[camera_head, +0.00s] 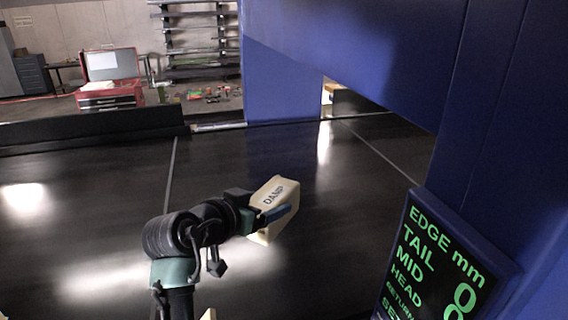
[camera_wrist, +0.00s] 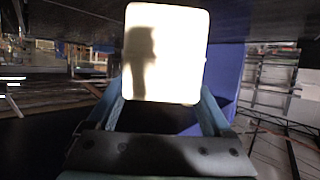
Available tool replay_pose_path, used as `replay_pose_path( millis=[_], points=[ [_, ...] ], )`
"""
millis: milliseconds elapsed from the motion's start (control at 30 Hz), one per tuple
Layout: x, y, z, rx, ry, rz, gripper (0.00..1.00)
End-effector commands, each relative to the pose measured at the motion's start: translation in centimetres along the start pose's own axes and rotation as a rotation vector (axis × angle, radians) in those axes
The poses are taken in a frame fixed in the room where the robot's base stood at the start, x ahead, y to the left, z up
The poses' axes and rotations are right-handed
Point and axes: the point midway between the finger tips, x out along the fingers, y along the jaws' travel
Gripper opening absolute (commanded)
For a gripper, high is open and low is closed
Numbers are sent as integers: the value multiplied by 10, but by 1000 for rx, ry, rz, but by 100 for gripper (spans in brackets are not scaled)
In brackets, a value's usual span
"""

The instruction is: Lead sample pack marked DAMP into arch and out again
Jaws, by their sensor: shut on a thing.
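The cream sample pack (camera_head: 275,197) has DAMP printed on its face and is held tilted above the black conveyor belt (camera_head: 90,215). The blue arch (camera_head: 285,75) stands beyond and to the right of the pack. The pack is outside the arch opening, apart from its walls. Its underside is hidden.
A display panel (camera_head: 438,262) at the lower right reads EDGE mm, TAIL, MID, HEAD, with zeros partly cut off. A dark side rail (camera_head: 90,129) edges the belt. A red tool chest (camera_head: 110,80) and shelves (camera_head: 195,42) stand behind. The belt around the pack is clear.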

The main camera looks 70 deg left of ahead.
Motion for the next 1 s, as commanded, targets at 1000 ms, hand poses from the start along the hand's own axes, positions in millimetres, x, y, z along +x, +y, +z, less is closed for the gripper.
replay_pose_path(
  millis=[1000],
  points=[
    [-73,-78,28,1,5,-1,0]
  ],
)
